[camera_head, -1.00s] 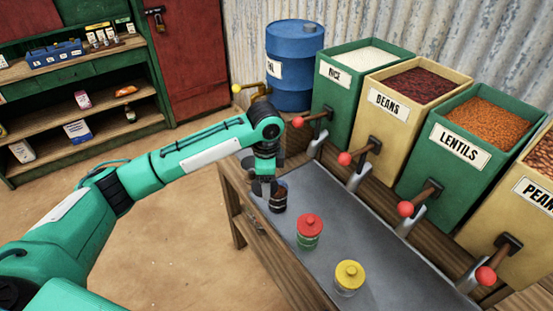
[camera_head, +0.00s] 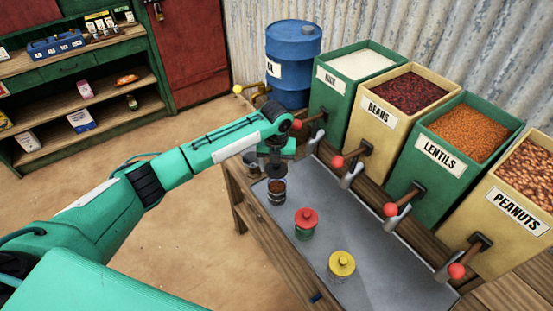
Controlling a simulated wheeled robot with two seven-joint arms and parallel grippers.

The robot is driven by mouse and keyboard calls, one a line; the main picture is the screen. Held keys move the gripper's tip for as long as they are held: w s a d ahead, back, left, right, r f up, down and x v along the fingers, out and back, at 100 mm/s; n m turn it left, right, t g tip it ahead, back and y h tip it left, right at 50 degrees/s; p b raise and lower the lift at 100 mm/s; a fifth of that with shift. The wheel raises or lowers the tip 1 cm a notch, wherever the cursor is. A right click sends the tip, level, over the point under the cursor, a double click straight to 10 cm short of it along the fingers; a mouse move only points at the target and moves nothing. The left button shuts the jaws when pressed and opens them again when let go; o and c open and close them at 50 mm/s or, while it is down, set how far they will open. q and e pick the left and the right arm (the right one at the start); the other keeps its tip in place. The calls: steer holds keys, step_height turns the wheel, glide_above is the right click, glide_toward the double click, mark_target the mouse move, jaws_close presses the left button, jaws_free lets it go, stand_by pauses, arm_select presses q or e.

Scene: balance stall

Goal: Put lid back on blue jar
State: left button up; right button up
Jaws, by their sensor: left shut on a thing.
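A small open-looking jar (camera_head: 276,192) with dark brown contents stands upright at the far left end of the grey counter top; I take it for the blue jar, though little blue shows. My left gripper (camera_head: 275,172) is directly above its rim, pointing down, shut on what seems to be the lid. The lid is mostly hidden by the fingers and too small to make out. I cannot tell whether it touches the jar. My right gripper is out of view.
A red-lidded jar (camera_head: 305,224) and a yellow-lidded jar (camera_head: 341,265) stand nearer on the grey counter top (camera_head: 385,262). A blue barrel (camera_head: 292,70) stands behind.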

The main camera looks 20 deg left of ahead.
arm_select(q)
steer(key=shift+w+m+p, duration=0.2)
steer(key=shift+m+p, duration=0.1)
steer(key=shift+m, duration=0.6)
steer(key=shift+f+m, duration=0.25)
steer(key=shift+m, duration=0.05)
steer(key=b, duration=0.4)
glide_above(276, 184)
step_height(276, 184, down, 4)
steer(key=shift+s+d+f, duration=0.1)
steer(key=shift+f, duration=0.15)
steer(key=shift+f+b, duration=0.4)
steer(key=shift+f, duration=0.5)
steer(key=shift+p, duration=0.4)
steer(key=shift+f, duration=0.15)
